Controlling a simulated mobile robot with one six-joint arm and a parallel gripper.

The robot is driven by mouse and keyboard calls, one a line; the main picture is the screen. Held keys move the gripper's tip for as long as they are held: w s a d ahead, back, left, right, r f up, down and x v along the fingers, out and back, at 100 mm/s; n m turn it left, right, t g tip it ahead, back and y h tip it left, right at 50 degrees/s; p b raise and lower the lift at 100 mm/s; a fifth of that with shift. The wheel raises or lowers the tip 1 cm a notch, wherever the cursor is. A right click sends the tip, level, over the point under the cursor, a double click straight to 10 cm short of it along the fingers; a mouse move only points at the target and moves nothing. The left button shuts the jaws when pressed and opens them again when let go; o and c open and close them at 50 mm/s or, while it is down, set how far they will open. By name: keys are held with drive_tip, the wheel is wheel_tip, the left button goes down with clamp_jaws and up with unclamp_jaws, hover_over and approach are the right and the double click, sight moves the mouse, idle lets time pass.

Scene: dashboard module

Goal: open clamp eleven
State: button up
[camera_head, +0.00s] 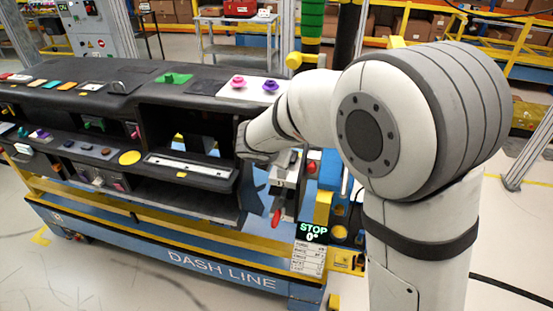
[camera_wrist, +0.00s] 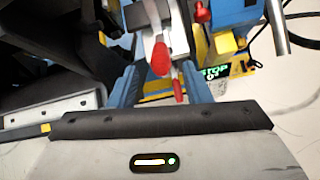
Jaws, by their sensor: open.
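A metal toggle clamp (camera_wrist: 178,38) with red grips stands at the right end of the dashboard. In the wrist view one red grip (camera_wrist: 162,58) and a second, lower red grip (camera_wrist: 179,90) show near the middle. The lower red grip also shows in the head view (camera_head: 276,218). No number is legible on it, so I cannot confirm that it is clamp eleven. My gripper (camera_wrist: 158,78) is open, with its blue fingers on either side of the red grips. I see no clear contact. In the head view my arm hides most of the gripper.
A sign reading STOP 0° (camera_head: 312,232) stands right of the clamp. Another red knob (camera_head: 312,166) is on the blue and yellow fixture close by. The dark dashboard (camera_head: 120,75) fills the left, on a blue DASH LINE cart (camera_head: 150,248). Floor is free in front.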

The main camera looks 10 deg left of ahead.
drive_tip(key=shift+s+r, duration=0.15)
drive_tip(key=shift+c, duration=0.3)
drive_tip(key=shift+f, duration=0.25)
drive_tip(key=shift+c, duration=0.8)
drive_tip(key=s+f+t+b, duration=0.1)
drive_tip(key=f+b, duration=0.1)
drive_tip(key=b, duration=0.2)
drive_tip(key=s+a+f+h+b, duration=0.1)
drive_tip(key=s+f+b, duration=0.1)
drive_tip(key=b, duration=0.3)
drive_tip(key=s+a+f+t+h+b, duration=0.1)
drive_tip(key=f+b, duration=0.1)
drive_tip(key=b, duration=0.3)
drive_tip(key=shift+s+f+t, duration=0.2)
drive_tip(key=shift+f+t, duration=0.05)
drive_tip(key=shift+t, duration=0.05)
clamp_jaws()
drive_tip(key=s+a+f+t+h+b, duration=0.25)
drive_tip(key=s+t+b, duration=0.35)
drive_tip(key=b, duration=0.9)
drive_tip(key=w+d+r, duration=0.1)
drive_tip(key=w+d, duration=0.1)
drive_tip(key=w, duration=0.3)
drive_tip(key=w+d+r+b, duration=0.1)
drive_tip(key=w+d+r, duration=0.1)
drive_tip(key=w, duration=0.3)
drive_tip(key=shift+w+m+y, duration=0.4)
drive_tip(key=shift+y, duration=0.05)
